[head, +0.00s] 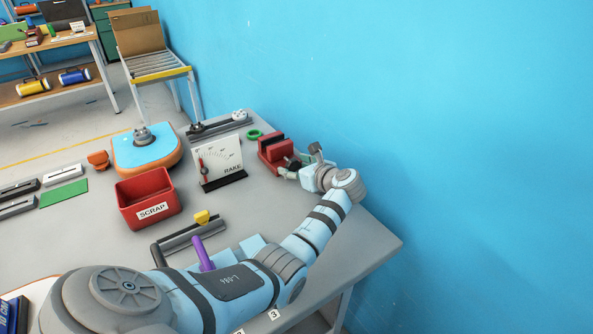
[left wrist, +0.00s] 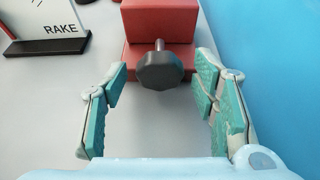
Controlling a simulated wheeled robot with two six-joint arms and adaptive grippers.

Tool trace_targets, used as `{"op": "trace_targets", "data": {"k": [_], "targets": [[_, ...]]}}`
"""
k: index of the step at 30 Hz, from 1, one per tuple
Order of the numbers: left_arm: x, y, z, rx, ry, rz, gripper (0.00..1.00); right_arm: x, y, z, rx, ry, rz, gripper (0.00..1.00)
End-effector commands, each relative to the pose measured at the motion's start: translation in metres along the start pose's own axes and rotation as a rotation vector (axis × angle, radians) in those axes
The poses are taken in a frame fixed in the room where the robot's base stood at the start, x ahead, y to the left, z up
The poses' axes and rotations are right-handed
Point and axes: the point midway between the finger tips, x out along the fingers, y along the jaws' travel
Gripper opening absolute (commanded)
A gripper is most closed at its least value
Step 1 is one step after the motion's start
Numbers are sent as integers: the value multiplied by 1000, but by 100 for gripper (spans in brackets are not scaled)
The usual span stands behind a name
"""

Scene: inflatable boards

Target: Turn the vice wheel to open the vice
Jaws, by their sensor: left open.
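The red vice (head: 272,150) stands on the grey table near the blue wall in the head view. In the left wrist view its red body (left wrist: 160,25) is at the top, with the dark grey vice wheel (left wrist: 160,70) facing me on a short metal shaft. My left gripper (left wrist: 160,85) is open, its green-padded fingers on either side of the wheel with gaps between them and it. In the head view the left gripper (head: 300,170) is at the vice's near right side, and the wheel is partly hidden there. My right gripper is not in view.
A white gauge board marked RAKE (head: 220,162) stands just left of the vice. The blue wall (head: 450,130) is close on the right.

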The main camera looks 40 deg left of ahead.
Motion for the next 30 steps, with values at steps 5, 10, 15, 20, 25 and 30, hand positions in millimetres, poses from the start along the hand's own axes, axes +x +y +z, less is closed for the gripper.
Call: {"op": "trace_targets", "data": {"k": [5,10,15,20,25,30], "targets": [[0,0,1,0,0,0,54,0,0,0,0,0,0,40],[0,0,0,0,0,-1,33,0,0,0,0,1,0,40],[0,0,0,0,0,-1,6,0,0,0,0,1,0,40],[-1,0,1,-6,1,-3,6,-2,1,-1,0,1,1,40],[-1,0,2,-43,1,-19,6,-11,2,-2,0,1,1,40],[-2,1,3,-124,3,-52,6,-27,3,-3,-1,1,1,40]]}}
